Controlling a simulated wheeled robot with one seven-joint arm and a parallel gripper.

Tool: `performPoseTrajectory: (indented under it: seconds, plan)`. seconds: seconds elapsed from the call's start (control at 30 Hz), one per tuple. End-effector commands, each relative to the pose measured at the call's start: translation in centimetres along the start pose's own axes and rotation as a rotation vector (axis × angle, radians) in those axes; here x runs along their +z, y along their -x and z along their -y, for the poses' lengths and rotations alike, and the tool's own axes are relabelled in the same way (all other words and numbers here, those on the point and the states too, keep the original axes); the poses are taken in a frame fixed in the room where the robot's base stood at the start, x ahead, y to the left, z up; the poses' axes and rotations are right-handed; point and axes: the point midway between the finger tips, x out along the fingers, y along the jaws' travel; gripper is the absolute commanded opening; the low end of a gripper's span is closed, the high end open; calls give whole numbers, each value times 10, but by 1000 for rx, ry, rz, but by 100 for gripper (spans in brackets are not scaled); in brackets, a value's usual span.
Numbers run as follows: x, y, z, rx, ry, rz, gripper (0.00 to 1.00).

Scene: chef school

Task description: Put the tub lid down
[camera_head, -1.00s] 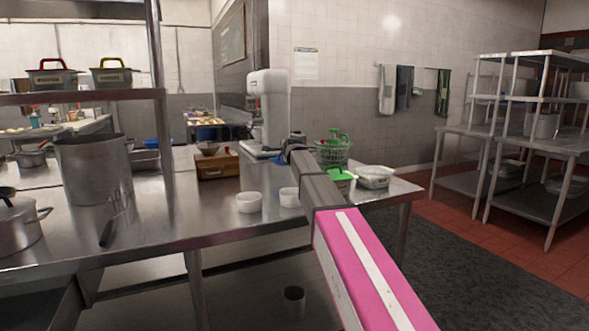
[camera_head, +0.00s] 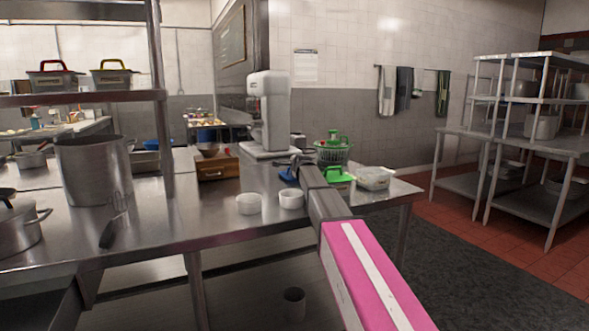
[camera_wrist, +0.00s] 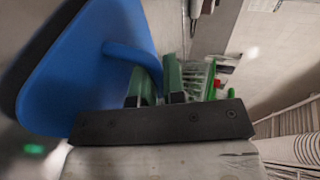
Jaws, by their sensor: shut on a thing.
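The tub lid is a blue, flat lid with a raised bar handle. It fills the left of the wrist view (camera_wrist: 75,70) and hangs tilted there. My gripper (camera_wrist: 157,78) is shut on its handle, which runs between the two green fingers. In the head view my gripper (camera_head: 299,163) is over the metal table, with a small part of the blue lid (camera_head: 287,175) showing beside it. The arm hides much of the lid there, and I cannot tell whether it touches the table.
On the table (camera_head: 215,225) are two white bowls (camera_head: 249,204), a wooden box (camera_head: 217,168), a white mixer (camera_head: 268,115), a green-lidded tub (camera_head: 339,178), a green basket (camera_head: 333,150) and a clear container (camera_head: 374,178). Lidded tubs (camera_head: 52,79) stand on the left shelf. Bare metal lies left of the bowls.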

Motion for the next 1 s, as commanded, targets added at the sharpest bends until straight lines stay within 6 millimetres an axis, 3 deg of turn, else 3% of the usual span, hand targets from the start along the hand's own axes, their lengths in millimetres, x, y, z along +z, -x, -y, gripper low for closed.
performPoseTrajectory:
  seconds: [0.13,0.23,0.63,0.87,1.0]
  plan:
    - [0,-1,-3,0,0,0,0]
    - [0,-1,-3,0,0,0,37]
    - [0,1,0,1,1,0,37]
    - [0,29,-2,0,0,0,37]
    - [0,57,-1,-1,0,0,37]
